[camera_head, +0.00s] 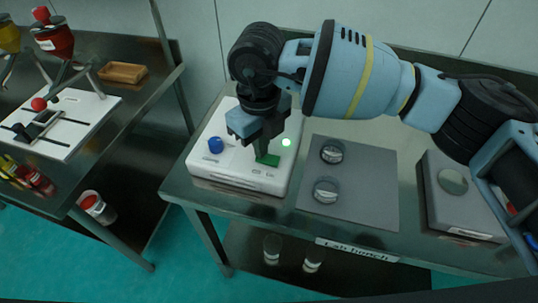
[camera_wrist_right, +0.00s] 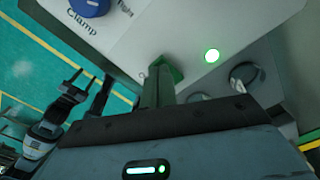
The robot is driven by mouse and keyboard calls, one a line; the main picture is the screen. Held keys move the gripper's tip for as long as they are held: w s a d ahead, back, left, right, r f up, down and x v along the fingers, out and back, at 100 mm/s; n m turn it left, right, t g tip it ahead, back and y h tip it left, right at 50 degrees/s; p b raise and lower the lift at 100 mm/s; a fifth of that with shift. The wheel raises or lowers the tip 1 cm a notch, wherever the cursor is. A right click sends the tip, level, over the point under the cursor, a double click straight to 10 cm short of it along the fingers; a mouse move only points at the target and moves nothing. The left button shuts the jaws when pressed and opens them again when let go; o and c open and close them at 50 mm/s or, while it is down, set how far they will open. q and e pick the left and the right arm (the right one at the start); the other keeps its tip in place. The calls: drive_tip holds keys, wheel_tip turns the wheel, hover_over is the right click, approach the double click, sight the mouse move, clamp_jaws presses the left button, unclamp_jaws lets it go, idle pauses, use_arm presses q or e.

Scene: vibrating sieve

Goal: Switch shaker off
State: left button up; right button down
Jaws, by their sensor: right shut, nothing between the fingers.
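The shaker (camera_head: 235,172) is a white box on the steel bench, with a blue knob (camera_head: 216,145) on top. Its round lamp (camera_head: 286,142) glows green; the lit lamp (camera_wrist_right: 212,56) also shows in the right wrist view, with the blue knob (camera_wrist_right: 90,5) beside a "Clamp" label. My right gripper (camera_head: 264,148) points down at the shaker top, its fingers shut and empty. A green piece (camera_head: 268,159) is at its fingertips, partly hidden; I cannot tell whether they touch it. My left gripper (camera_wrist_right: 88,82) appears open at the left of the right wrist view, away from the shaker.
A grey mat (camera_head: 345,205) with two round clear-lidded dishes (camera_head: 332,151) lies right of the shaker. A grey device (camera_head: 455,205) with a round plate stands farther right. A side table (camera_head: 110,125) at left holds a white board and a wooden tray (camera_head: 123,72).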

use_arm(q)
drive_tip(key=shift+f, duration=0.1)
use_arm(e)
drive_tip(key=shift+f, duration=0.35)
drive_tip(key=shift+r, duration=0.1)
drive_tip(key=shift+r+p, duration=0.55)
drive_tip(key=shift+r, duration=0.65)
drive_tip(key=shift+r+p, duration=1.05)
drive_tip(key=shift+r, duration=1.25)
use_arm(q)
drive_tip(key=w+r+t, duration=0.1)
drive_tip(key=w+r, duration=0.2)
drive_tip(key=r, duration=0.2)
drive_tip(key=shift+w, duration=0.35)
drive_tip(key=shift+s+f, duration=0.1)
drive_tip(key=shift+s, duration=0.2)
